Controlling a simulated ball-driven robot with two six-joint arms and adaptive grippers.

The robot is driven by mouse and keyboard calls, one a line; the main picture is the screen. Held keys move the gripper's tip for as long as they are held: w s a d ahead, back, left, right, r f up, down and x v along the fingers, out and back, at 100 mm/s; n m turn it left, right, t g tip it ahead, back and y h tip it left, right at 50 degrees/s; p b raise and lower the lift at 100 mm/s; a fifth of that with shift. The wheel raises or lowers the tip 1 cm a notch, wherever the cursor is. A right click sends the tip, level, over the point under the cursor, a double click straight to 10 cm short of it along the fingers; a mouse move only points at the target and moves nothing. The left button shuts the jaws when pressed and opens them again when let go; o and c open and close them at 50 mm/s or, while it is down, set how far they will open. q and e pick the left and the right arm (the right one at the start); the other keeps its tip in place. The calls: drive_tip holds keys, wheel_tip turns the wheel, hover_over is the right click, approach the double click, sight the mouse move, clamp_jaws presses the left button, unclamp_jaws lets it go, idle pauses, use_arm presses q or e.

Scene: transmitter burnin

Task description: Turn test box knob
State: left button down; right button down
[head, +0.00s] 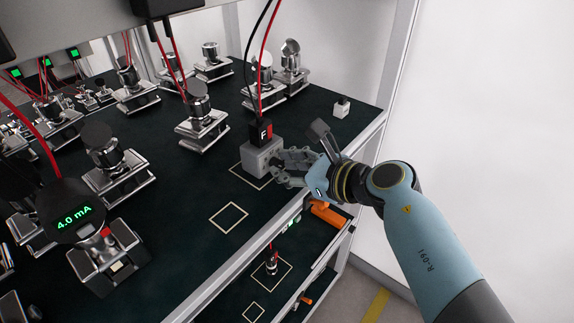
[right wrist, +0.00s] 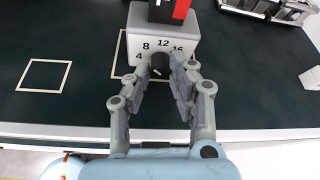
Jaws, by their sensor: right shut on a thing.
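The test box (head: 262,156) is a grey block standing on a marked square on the dark shelf. A black and red plug piece (head: 261,132) marked F sits on top of it, with a red and a black wire rising from it. In the right wrist view the box face (right wrist: 163,45) shows the numbers 4, 8, 12 and 16 above a dark knob (right wrist: 160,64). My right gripper (right wrist: 160,75) is at the front of the box, its fingers closed around the knob and partly hiding it. It also shows in the head view (head: 284,165). My left gripper is not in view.
An empty marked square (head: 229,217) lies left of the box. Several metal fixtures (head: 202,120) with wires stand further back and left. A meter (head: 74,213) reads 4.0 mA. A small white block (head: 342,107) stands near the right edge. A lower shelf holds an orange-handled thing (head: 328,213).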

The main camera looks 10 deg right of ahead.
drive_tip(key=shift+m+g, duration=0.3)
drive_tip(key=shift+m, duration=0.2)
drive_tip(key=c, duration=1.2)
unclamp_jaws()
drive_tip(key=shift+o, duration=0.2)
drive_tip(key=shift+d, duration=0.1)
drive_tip(key=v, duration=1.2)
drive_tip(key=shift+f, duration=0.15)
